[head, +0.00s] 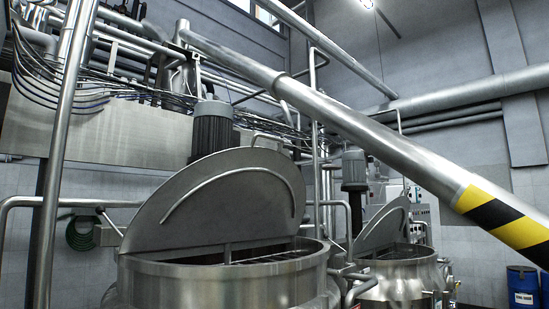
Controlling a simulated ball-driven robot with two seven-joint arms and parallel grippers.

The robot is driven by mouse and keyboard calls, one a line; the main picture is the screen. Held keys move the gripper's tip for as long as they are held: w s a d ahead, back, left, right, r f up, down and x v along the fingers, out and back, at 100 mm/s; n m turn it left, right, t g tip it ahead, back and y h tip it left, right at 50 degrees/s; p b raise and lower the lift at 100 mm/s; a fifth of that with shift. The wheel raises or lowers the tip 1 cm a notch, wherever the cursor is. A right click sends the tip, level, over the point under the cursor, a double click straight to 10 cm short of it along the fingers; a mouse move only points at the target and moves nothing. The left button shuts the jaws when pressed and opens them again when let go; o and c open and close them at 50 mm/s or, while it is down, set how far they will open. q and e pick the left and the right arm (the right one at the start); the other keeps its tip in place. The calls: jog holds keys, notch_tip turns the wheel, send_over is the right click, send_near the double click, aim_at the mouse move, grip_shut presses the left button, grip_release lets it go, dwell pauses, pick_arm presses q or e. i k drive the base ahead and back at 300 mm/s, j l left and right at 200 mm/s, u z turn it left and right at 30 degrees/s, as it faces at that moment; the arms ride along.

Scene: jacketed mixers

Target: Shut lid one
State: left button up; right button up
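Two jacketed steel mixers are in the head view. The nearer mixer (220,285) stands at the bottom middle. Its half-round lid (215,207) with a curved handle bar (228,172) is raised, and the opening below shows a dark grate (275,256). The farther mixer (400,275) stands to the right, and its smaller lid (383,226) is also raised. No marking shows which lid is lid one. Neither of my grippers is in view.
A thick steel pipe (400,143) with a yellow and black striped band (500,217) slants across the upper right. A vertical pipe (62,150) stands at left. Blue drums (523,287) stand at the far right. Piping and valves (350,283) fill the gap between the mixers.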

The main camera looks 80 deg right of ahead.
aim_at(242, 194)
jog(key=k+j+z, duration=0.1)
jog(key=z, duration=1.6)
